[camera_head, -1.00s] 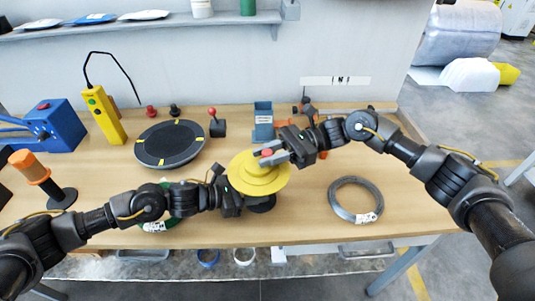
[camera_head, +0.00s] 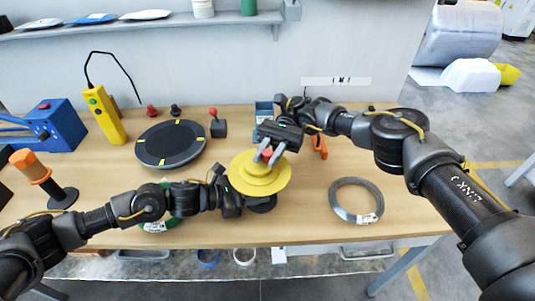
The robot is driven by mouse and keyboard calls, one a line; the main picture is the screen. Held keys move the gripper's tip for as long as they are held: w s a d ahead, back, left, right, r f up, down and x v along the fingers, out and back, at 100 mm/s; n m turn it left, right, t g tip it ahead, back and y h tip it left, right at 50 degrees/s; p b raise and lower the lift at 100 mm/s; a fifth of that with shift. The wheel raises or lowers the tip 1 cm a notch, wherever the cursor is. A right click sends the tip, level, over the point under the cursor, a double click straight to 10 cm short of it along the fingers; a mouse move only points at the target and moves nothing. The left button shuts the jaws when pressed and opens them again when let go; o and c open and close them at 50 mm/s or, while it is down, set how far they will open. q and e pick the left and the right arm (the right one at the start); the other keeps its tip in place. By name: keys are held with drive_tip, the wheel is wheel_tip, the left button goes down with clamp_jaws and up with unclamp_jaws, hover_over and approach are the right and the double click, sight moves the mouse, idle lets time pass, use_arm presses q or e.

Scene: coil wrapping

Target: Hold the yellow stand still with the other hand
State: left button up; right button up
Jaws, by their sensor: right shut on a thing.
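The yellow stand (camera_head: 266,186) is a round, stepped disc with a red knob (camera_head: 267,153) on top, near the table's front middle. My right gripper (camera_head: 269,156) reaches in from behind and above, its grey fingers shut on the red knob. My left gripper (camera_head: 232,192) is at the stand's left edge, low beside it. Its fingertips are hidden against the stand, so I cannot see whether they are open or shut.
A grey coil with a white label (camera_head: 347,214) lies to the right. A green coil (camera_head: 160,225) is partly under my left arm. A black round turntable (camera_head: 169,160), a yellow control box (camera_head: 106,118) and a blue-grey holder (camera_head: 264,109) stand behind.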

sight(269, 152)
drive_tip(key=shift+d+h, duration=0.1)
drive_tip(key=shift+h, duration=0.2)
drive_tip(key=o, duration=0.9)
drive_tip(key=shift+o, duration=0.2)
wheel_tip(269, 152, up, 10)
